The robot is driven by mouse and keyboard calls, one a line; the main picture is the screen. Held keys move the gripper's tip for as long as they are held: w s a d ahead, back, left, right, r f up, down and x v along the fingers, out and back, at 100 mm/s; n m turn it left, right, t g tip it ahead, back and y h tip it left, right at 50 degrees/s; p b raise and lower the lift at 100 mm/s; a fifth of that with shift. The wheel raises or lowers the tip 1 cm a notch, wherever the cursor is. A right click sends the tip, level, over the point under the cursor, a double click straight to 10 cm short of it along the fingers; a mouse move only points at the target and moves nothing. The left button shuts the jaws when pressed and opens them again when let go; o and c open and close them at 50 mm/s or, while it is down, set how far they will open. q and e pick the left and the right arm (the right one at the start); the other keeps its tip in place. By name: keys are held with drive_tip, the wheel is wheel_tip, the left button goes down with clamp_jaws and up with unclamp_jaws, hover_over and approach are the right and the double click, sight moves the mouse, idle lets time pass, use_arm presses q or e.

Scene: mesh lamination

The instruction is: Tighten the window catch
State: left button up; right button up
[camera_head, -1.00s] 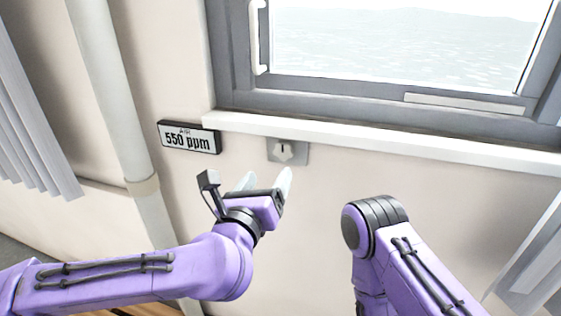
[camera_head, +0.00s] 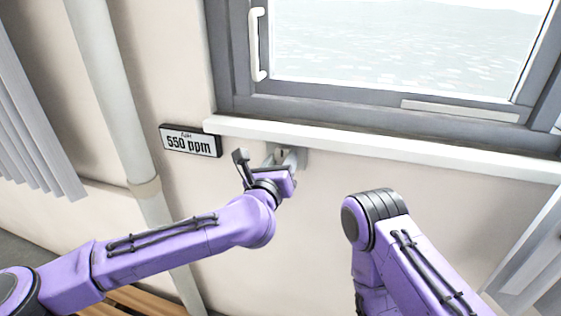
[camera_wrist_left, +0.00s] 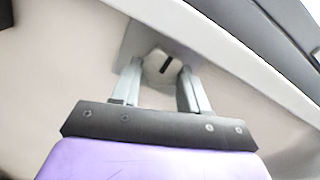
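The window catch is a light grey knob with a dark slot on a grey square plate (camera_head: 302,157), on the wall just under the white window sill. In the head view my left gripper (camera_head: 283,163) is up at the catch and covers much of it. In the left wrist view the knob (camera_wrist_left: 154,69) shows between the tips of my two spread fingers (camera_wrist_left: 158,84). The left finger looks very close to the knob; I cannot tell whether either finger touches it. My right gripper is not in view; only my right arm shows, at lower right.
The white sill (camera_head: 400,150) juts out just above the catch. A black-framed air display (camera_head: 190,141) reading 550 ppm hangs to the left. A pale vertical pipe (camera_head: 110,90) runs farther left. The wall below the sill is clear between my arms.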

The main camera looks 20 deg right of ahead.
use_arm(q)
drive_tip(key=shift+m, duration=0.4)
drive_tip(key=shift+m+b, duration=0.75)
drive_tip(key=shift+m, duration=0.35)
drive_tip(key=m+b, duration=0.1)
drive_tip(key=m, duration=0.3)
drive_tip(key=shift+a, duration=0.1)
drive_tip(key=m, duration=0.6)
drive_tip(key=shift+w+r, duration=0.1)
drive_tip(key=m, duration=0.4)
drive_tip(key=shift+m+p, duration=0.3)
drive_tip(key=shift+m, duration=0.1)
drive_tip(key=shift+a, duration=0.1)
drive_tip(key=o, duration=1.1)
drive_tip(key=shift+c, duration=0.2)
drive_tip(key=shift+w+r, duration=0.1)
drive_tip(key=shift+r, duration=0.05)
